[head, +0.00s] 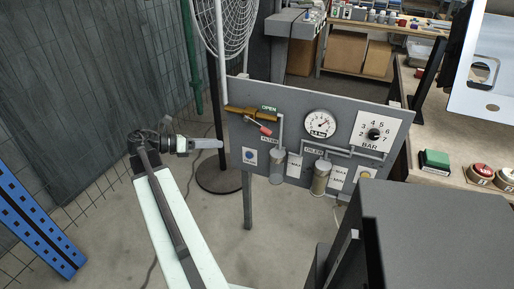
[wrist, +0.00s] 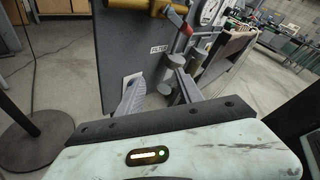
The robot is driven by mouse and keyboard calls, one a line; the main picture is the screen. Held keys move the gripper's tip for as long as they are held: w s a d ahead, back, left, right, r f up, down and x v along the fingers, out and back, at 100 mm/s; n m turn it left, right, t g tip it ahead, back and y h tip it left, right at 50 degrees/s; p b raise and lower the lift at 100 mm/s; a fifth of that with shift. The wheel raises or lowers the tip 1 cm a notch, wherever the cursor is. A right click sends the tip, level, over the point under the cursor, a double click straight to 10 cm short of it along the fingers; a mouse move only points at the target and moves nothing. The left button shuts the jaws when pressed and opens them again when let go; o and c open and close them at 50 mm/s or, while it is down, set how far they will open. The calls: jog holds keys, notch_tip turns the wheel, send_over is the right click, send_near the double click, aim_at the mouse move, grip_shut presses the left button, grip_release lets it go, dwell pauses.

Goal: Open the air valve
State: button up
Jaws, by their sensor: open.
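The air valve (head: 252,113) is a brass body on a pipe at the upper left of a grey panel. Its lever ends in a red handle (head: 265,130) that slants down to the right, below a green OPEN label (head: 269,108). My gripper (head: 216,144) is just left of the panel, lower than the valve and apart from the handle. In the wrist view my gripper (wrist: 158,76) has its two fingers apart, with nothing held between them.
The panel (head: 240,132) also carries a pressure gauge (head: 320,124), a BAR dial (head: 375,133), a filter bowl (head: 277,166) and an oiler bowl (head: 321,178). A round-based fan (head: 218,178) stands behind my gripper. A blue rack post (head: 40,225) is at the left.

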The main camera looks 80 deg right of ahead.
aim_at(264, 131)
jog(key=s+d+r+g, duration=0.1)
jog(key=s+d, duration=0.1)
jog(key=s, duration=0.3)
jog(key=s+d+r+n+g+y, duration=0.1)
jog(key=s+d, duration=0.1)
jog(key=s, duration=0.4)
jog(key=s+d+r+n+g+b, duration=0.1)
jog(key=s+d+g, duration=0.1)
jog(key=s, duration=0.4)
jog(key=shift+r+y, duration=0.3)
grip_shut()
dwell(0.4)
